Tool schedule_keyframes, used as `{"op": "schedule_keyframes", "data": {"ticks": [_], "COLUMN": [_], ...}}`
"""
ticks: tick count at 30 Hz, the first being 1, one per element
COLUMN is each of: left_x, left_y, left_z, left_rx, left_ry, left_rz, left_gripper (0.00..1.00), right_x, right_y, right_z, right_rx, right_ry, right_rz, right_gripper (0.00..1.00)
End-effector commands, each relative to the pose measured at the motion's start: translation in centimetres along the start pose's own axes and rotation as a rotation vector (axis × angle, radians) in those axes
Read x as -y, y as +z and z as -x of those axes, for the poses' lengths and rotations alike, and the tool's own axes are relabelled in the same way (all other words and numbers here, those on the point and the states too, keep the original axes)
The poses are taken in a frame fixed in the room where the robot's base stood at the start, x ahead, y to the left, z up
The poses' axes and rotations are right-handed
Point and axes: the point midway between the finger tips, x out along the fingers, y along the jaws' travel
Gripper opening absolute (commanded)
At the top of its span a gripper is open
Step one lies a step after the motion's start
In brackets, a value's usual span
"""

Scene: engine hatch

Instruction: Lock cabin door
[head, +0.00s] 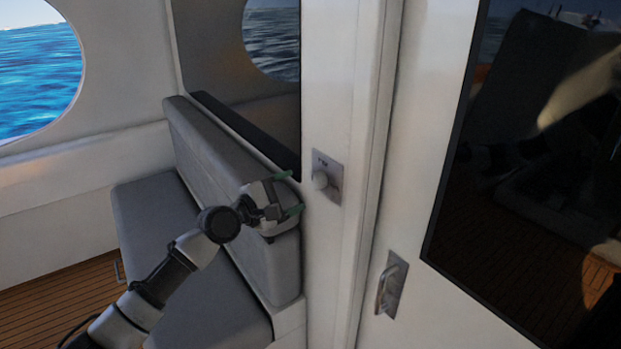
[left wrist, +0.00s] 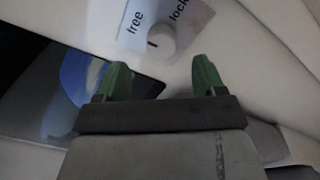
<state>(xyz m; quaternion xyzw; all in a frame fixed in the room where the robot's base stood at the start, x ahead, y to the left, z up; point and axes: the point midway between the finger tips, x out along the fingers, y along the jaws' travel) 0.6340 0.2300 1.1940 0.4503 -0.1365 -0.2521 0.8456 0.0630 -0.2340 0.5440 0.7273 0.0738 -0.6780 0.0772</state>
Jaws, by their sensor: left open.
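A small round white knob (head: 320,181) sits on a grey plate (head: 328,165) on the white door frame. In the left wrist view the knob (left wrist: 161,41) lies between the printed words "free" on the left and "lock" on the right. A short dark mark shows on the knob's left part; which word it points to I cannot tell. My left gripper (head: 290,193) is open and empty, just left of the knob and apart from it. Its green fingertips (left wrist: 160,66) point toward the knob in the wrist view. The cabin door (head: 412,225) stands right of the frame, with a metal handle (head: 387,290).
A grey cushioned bench (head: 190,235) with a backrest (head: 215,160) stands behind and below my left arm. The door has a large dark glass pane (head: 530,200). A round window (head: 38,70) is at the far left, and wooden floor (head: 55,300) shows below it.

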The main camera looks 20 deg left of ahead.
Motion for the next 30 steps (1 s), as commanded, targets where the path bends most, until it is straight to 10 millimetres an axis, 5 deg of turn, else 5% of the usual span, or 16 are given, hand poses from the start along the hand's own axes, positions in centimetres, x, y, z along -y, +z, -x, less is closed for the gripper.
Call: {"op": "schedule_keyframes", "data": {"ticks": [9,21,30], "left_x": [-0.1,0.1,0.1], "left_y": [0.0,0.0,0.0], "left_z": [-4.9,-5.6,-5.6], "left_rx": [0.0,-0.001,-0.001], "left_ry": [0.001,0.0,0.0], "left_rz": [0.0,-0.001,-0.002], "left_gripper": [0.7,0.7,0.24], "right_x": [0.0,-0.5,-0.6], "right_y": [-2.2,-1.8,-1.4], "right_z": [0.7,0.8,0.8], "right_rx": [-0.032,-0.028,-0.021], "right_ry": [0.0,0.007,0.007], "right_rz": [0.0,0.002,0.002], "right_gripper": [0.43,0.43,0.43]}}
